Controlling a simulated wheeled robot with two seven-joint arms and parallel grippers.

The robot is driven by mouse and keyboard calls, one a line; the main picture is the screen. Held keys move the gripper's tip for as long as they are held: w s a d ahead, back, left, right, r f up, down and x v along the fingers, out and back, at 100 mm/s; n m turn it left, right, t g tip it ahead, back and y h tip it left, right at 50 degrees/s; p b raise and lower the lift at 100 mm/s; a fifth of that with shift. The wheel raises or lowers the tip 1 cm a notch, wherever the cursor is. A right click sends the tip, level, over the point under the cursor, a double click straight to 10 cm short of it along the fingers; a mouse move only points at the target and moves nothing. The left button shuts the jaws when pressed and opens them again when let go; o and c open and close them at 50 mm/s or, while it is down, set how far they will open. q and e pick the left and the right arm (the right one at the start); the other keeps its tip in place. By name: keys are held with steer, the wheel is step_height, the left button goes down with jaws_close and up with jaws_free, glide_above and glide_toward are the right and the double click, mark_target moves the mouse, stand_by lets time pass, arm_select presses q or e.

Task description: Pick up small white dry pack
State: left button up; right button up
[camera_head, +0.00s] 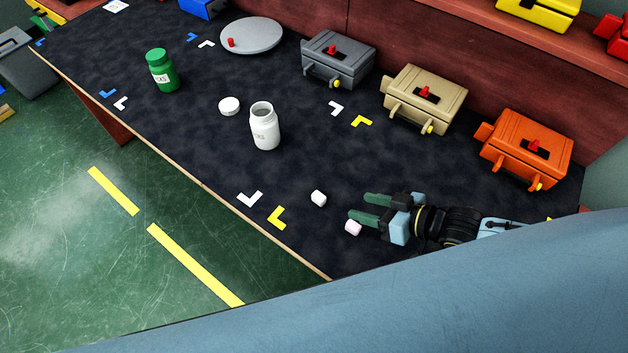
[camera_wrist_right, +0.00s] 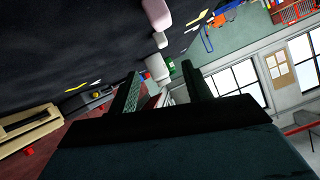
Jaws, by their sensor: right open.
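Two small white dry packs lie on the dark table near its front edge in the head view. The farther pack (camera_head: 318,198) lies left of my right gripper (camera_head: 362,207). The nearer pack (camera_head: 353,228) lies just beside the lower green fingertip, outside the jaws. My right gripper is open, low over the table and pointing left, with nothing seen between its fingers. In the right wrist view, a pack (camera_wrist_right: 157,12) shows large at the top, and a smaller-looking one (camera_wrist_right: 160,40) below it. The right gripper's open fingers (camera_wrist_right: 161,70) show there too. My left gripper is not in view.
An open white bottle (camera_head: 264,138), its white cap (camera_head: 229,105) and a green bottle (camera_head: 161,72) stand farther left. A grey plate (camera_head: 262,36) and grey (camera_head: 338,62), tan (camera_head: 424,100) and orange (camera_head: 526,148) toolboxes line the back. The table's front edge (camera_head: 245,214) is close to the packs.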

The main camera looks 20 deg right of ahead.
mark_target(322, 197)
steer(key=b+x, duration=0.1)
steer(key=x, duration=0.4)
steer(key=shift+w+a+f, duration=0.15)
steer(key=shift+a+f, duration=0.05)
steer(key=shift+a, duration=0.15)
steer(key=shift+w+a+f, duration=0.15)
steer(key=shift+w+a, duration=0.15)
steer(key=shift+w, duration=0.05)
steer(key=b+x, duration=0.1)
steer(key=x, duration=0.4)
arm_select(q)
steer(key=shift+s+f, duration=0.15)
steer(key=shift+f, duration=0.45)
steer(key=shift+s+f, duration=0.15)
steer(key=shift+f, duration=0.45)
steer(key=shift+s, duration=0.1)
arm_select(e)
steer(key=shift+c, duration=0.4)
jaws_close()
